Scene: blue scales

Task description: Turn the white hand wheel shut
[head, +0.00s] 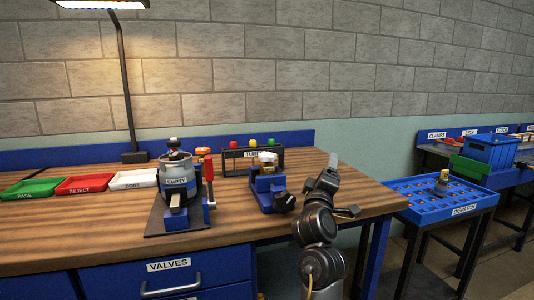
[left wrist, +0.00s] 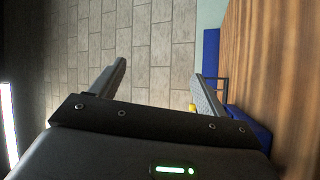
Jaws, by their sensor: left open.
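A blue vise (head: 268,187) stands on the wooden bench right of centre in the head view. A small whitish part (head: 267,158), perhaps the white hand wheel, sits on top of it with brassy metal below. It is too small to tell how far the wheel is turned. My left gripper (head: 332,163) points upward to the right of the vise, apart from it. In the left wrist view the left gripper (left wrist: 158,82) has its fingers spread with nothing between them. The vise's blue side (left wrist: 250,128) shows there at lower right. My right gripper is not in view.
A rack labelled TURN (head: 236,158) with coloured knobs stands behind the vise. A pot labelled EMPTY (head: 176,170) on a dark base stands to its left. Green (head: 30,188), red (head: 86,184) and white (head: 133,179) trays lie further left. A blue dispatch tray (head: 424,206) stands right, beyond the bench edge.

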